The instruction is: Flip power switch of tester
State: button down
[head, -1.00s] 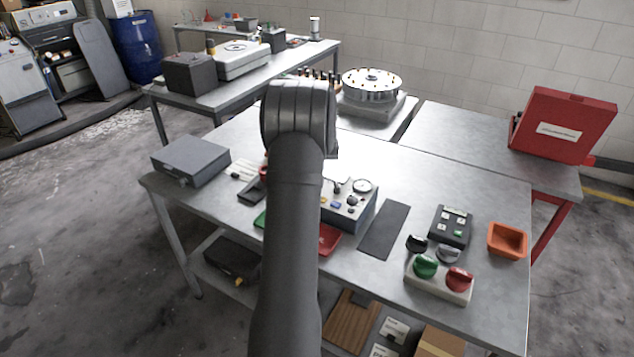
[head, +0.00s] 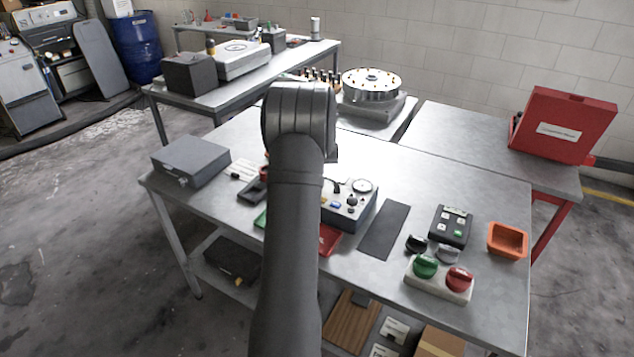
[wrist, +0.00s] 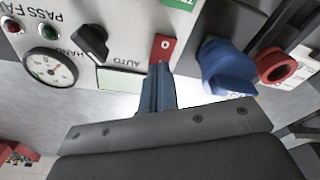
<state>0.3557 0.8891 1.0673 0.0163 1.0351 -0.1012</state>
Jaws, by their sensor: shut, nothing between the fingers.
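The tester (head: 348,212) is a blue-grey box with a light panel on the metal table, partly hidden behind my arm in the head view. In the wrist view its panel (wrist: 128,20) appears upside down, with a gauge, a black HAND/AUTO knob (wrist: 91,42) and a blank white label. A small red switch (wrist: 162,47) with a white mark sits to the right of the knob. My gripper (wrist: 157,72) is shut and empty, its tips right at the red switch's near edge. I cannot tell whether they touch. In the head view my arm hides the gripper.

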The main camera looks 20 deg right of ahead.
jog(key=shift+f, duration=0.25)
jog(key=shift+r, duration=3.55)
notch_tip(320, 180, down, 7)
jog(key=shift+f, duration=0.1)
